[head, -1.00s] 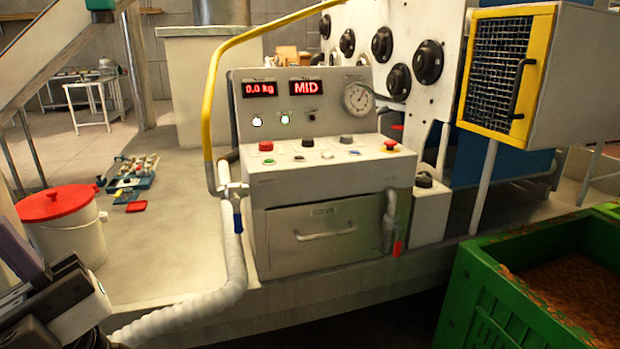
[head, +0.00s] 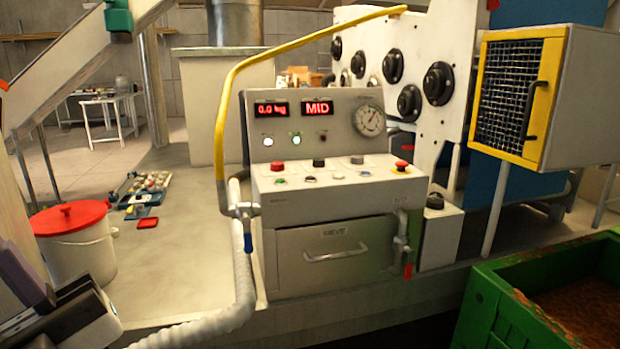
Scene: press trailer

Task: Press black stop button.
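The grey control panel (head: 290,199) stands near the middle of the view, with a sloped button deck. A red mushroom button (head: 401,165) is at the right end. Part of my gripper (head: 48,303) shows at the lower left edge, well apart from the panel. It is cut off by the frame, and its fingertips are not clear.
Displays read "0.0 kg" (head: 271,109) and "MID" (head: 317,108). A yellow rail (head: 222,120) rises at the panel's left; a white hose (head: 243,275) runs below. A green crate (head: 490,310) stands front right, a lidded white bucket (head: 80,250) left. The space before the buttons looks clear.

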